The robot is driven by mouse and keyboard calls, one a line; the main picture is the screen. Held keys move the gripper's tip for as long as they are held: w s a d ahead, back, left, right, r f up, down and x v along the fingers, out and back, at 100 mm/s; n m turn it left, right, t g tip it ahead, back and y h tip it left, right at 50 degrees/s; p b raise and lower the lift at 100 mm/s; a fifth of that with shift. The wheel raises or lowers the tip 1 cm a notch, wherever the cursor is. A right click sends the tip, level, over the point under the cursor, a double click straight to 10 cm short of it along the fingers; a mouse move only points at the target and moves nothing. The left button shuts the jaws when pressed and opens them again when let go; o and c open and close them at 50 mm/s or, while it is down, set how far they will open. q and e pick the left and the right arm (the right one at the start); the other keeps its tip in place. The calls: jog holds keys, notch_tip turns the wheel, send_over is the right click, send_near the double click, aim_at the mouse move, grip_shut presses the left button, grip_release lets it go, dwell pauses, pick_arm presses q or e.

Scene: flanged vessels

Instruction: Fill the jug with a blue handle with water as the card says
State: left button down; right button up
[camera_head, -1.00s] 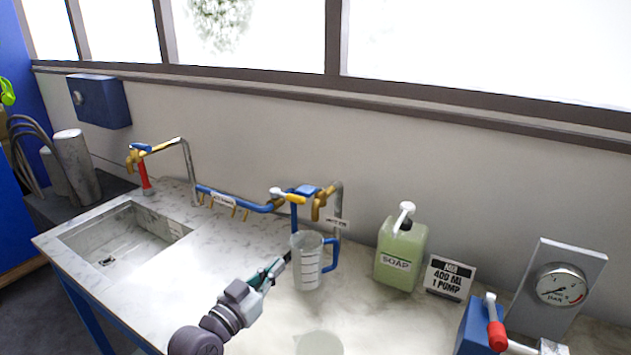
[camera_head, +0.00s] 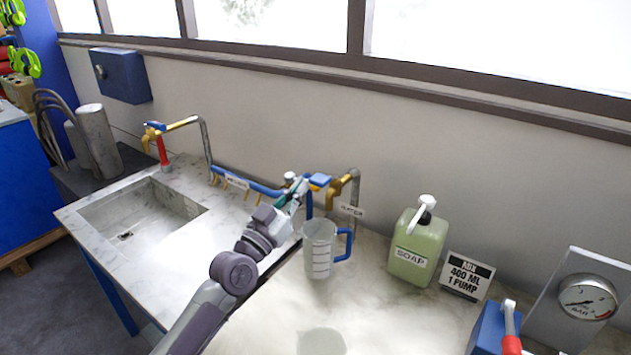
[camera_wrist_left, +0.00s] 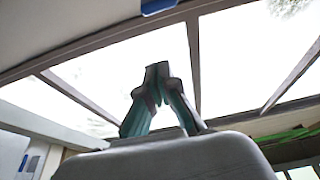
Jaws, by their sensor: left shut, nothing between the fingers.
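The clear jug with a blue handle (camera_head: 319,250) stands upright on the counter, under or close to the spout of the right tap (camera_head: 330,182). Its handle points right, and I cannot make out water in it. The card (camera_head: 466,274) reads "MIX 400 ML 1 PUMP". The green soap bottle (camera_head: 417,247) with a white pump top stands left of the card. My left gripper (camera_head: 296,194) is raised behind and left of the jug, close to the tap's valve; contact is unclear. Its fingers, also in the left wrist view (camera_wrist_left: 157,75), are closed together and empty. My right gripper is not in view.
A sink (camera_head: 140,218) is sunk into the counter at left, with another tap (camera_head: 180,127) over it. A pressure gauge (camera_head: 587,298) on a plate and a blue device with a red-ended lever (camera_head: 497,330) stand at right. A pale round thing (camera_head: 321,342) lies in front.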

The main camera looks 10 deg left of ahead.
aim_at(322, 188)
pick_arm(q)
jog(key=p+x, duration=0.1)
jog(key=x, duration=0.5)
notch_tip(322, 188, down, 4)
jog(key=shift+w+r+b, duration=0.1)
jog(key=shift+w+b, duration=0.05)
jog(key=shift+b, duration=0.35)
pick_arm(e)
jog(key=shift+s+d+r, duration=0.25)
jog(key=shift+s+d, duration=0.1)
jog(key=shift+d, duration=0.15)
pick_arm(q)
jog(key=shift+d, duration=0.1)
